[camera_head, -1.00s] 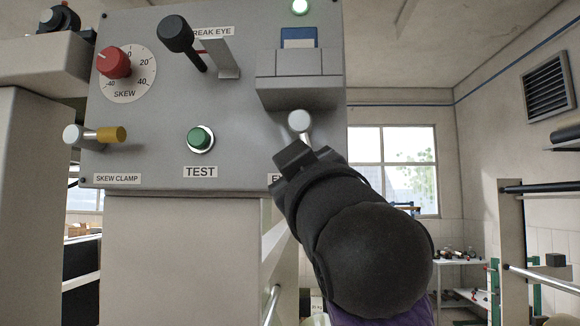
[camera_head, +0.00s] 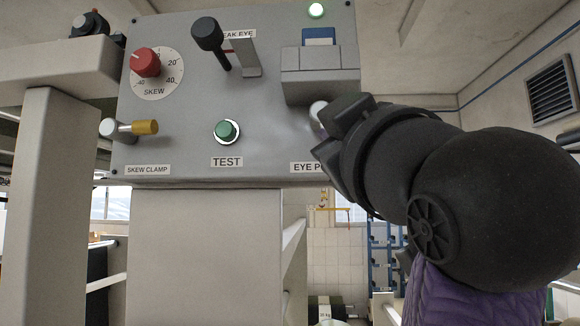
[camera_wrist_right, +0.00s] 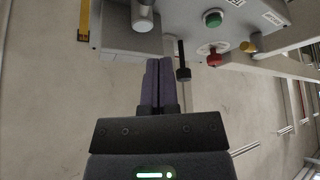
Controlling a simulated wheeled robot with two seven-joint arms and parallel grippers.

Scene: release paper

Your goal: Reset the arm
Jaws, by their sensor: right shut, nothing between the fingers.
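My right arm comes in from the lower right in the head view. Its dark wrist (camera_head: 385,150) stands in front of the lower right corner of a grey control panel (camera_head: 270,120) and covers part of the EYE label. The fingers are hidden there. In the right wrist view my right gripper (camera_wrist_right: 158,62) shows two purple fingers pressed together with nothing between them, just off the panel's face. I cannot tell whether it touches the panel. My left gripper is not in view.
A pale column (camera_head: 45,190) stands at left.

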